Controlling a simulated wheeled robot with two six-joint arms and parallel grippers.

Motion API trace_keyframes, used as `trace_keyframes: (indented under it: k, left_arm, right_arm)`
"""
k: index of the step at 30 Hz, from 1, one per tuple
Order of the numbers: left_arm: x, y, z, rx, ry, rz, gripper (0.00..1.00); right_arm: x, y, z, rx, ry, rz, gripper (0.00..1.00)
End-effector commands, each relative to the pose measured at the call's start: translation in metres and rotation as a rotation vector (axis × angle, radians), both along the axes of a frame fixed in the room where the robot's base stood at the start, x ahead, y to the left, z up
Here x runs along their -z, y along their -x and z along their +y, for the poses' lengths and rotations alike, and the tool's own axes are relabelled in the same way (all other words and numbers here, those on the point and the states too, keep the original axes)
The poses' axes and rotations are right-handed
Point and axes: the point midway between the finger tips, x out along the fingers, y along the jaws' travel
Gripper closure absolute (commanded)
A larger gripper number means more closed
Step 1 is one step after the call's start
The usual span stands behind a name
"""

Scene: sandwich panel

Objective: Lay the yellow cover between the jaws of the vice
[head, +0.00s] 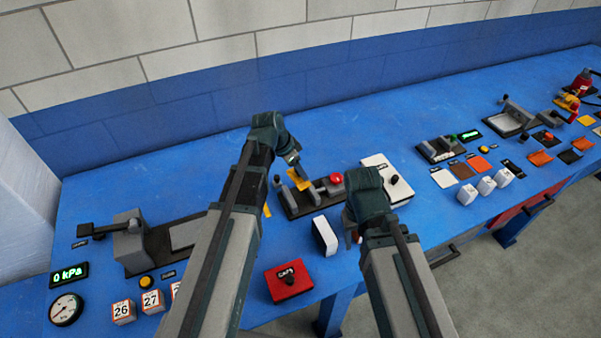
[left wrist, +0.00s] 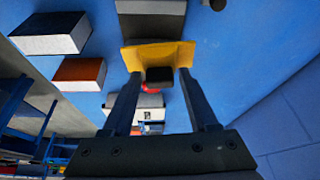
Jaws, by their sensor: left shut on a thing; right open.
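The yellow cover (head: 300,181) is in my left gripper (head: 296,168), which is shut on it just above the vice. The left wrist view shows the cover (left wrist: 158,54) across the fingertips of that gripper (left wrist: 158,72), with its edges bent. The vice (head: 318,199) has a dark base, grey blocks and a red knob (head: 336,179). In the left wrist view a grey block (left wrist: 150,20) shows beyond the cover. I cannot tell whether the cover touches the jaws. My right gripper (head: 352,238) is open, low and right of the vice, mostly hidden by its own wrist.
A white-and-black block (head: 325,236) stands between the vice and a red CAPS box (head: 288,283). A yellow sliver (head: 267,210) shows beside my left arm. Free blue bench lies behind the vice.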

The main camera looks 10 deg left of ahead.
Motion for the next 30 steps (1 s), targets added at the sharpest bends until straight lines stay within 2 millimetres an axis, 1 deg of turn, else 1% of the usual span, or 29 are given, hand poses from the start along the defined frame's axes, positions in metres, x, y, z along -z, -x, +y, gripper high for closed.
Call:
trace_keyframes:
  k: [3, 5, 11, 16, 20, 30]
  left_arm:
    - [0.003, 0.004, -0.007, 0.092, 0.001, -0.001, 1.00]
    - [0.003, 0.005, -0.008, 0.117, 0.001, -0.001, 1.00]
    - [0.003, 0.006, -0.009, 0.129, 0.000, -0.002, 1.00]
    - [0.009, 0.006, -0.009, 0.128, 0.000, -0.002, 1.00]
    - [0.017, 0.006, -0.009, 0.127, 0.000, -0.002, 1.00]
    - [0.046, 0.006, -0.008, 0.126, 0.000, -0.002, 1.00]
  right_arm:
    - [0.003, 0.000, 0.000, 0.000, 0.000, 0.000, 0.50]
    - [0.003, 0.000, 0.000, 0.000, 0.000, 0.000, 0.50]
    - [0.004, 0.000, 0.000, 0.000, 0.000, 0.000, 0.50]
    - [0.009, 0.000, 0.000, 0.000, 0.000, 0.000, 0.50]
    - [0.017, 0.000, 0.000, 0.000, 0.000, 0.000, 0.50]
    - [0.046, 0.000, 0.000, 0.000, 0.000, 0.000, 0.50]
